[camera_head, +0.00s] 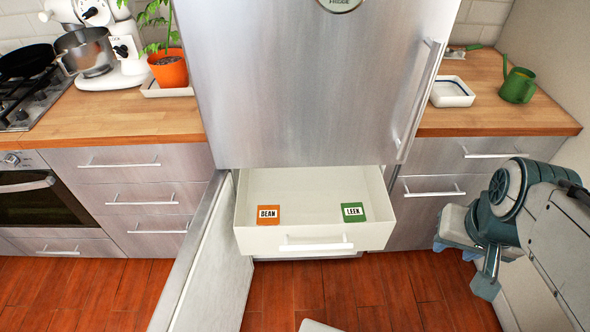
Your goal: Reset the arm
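My arm (520,205) is folded at the right side of the view, in front of the right-hand cabinets. My gripper (456,252) is low at its left end, over the floor and right of the pulled-out drawer. Bluish parts show below its grey body, but the arm partly hides them, and I cannot tell whether the fingers are open or shut. No held thing shows. The gripper stands apart from the drawer.
The lower fridge door (205,265) stands open at left. A white drawer (315,238) juts out, holding an orange BEAN packet (268,214) and a green LEEK packet (353,212). The upper fridge door (310,80) is shut.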

